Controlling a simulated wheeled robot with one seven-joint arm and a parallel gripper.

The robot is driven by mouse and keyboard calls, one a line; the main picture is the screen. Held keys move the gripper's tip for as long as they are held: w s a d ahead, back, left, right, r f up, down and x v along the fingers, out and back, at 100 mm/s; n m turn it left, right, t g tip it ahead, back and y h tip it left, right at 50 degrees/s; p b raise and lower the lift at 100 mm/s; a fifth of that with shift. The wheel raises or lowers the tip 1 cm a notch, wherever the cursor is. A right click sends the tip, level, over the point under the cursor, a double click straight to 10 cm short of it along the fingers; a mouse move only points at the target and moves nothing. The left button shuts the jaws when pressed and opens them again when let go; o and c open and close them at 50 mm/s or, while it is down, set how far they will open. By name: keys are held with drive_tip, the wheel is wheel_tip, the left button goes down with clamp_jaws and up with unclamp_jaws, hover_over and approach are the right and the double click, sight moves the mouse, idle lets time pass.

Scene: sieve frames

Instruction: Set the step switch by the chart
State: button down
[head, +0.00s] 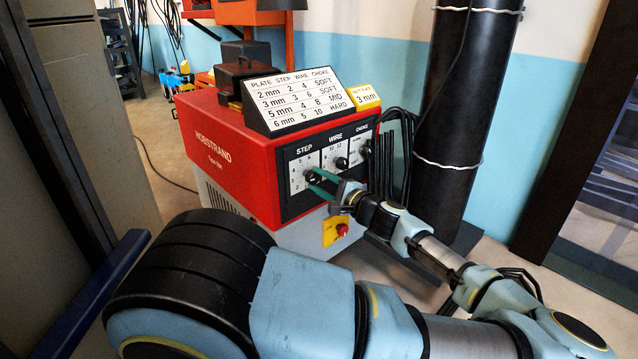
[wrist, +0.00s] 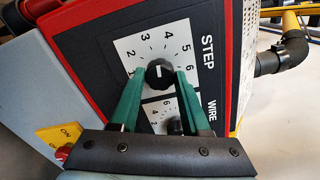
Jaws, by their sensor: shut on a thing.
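The step switch is a black round knob (wrist: 160,73) on a white dial numbered 1 to 6, labelled STEP, at the panel's left in the head view. My gripper (head: 317,181) has its green fingers closed on either side of this knob.
The WIRE knob (head: 341,163) and CHOKE knob (head: 365,151) lie right of STEP. A yellow box with a red button (head: 342,230) is below the panel. A black cylinder (head: 462,90) and hanging cables stand at the right.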

drive_tip(key=shift+f+n+b, duration=0.1)
drive_tip(key=shift+n+b, duration=0.35)
drive_tip(key=shift+n, duration=1.25)
drive_tip(key=shift+c, duration=1.9)
unclamp_jaws()
drive_tip(key=shift+s+d, duration=0.1)
drive_tip(key=p+v, duration=0.1)
drive_tip(key=v, duration=0.9)
drive_tip(key=shift+s+d, duration=0.2)
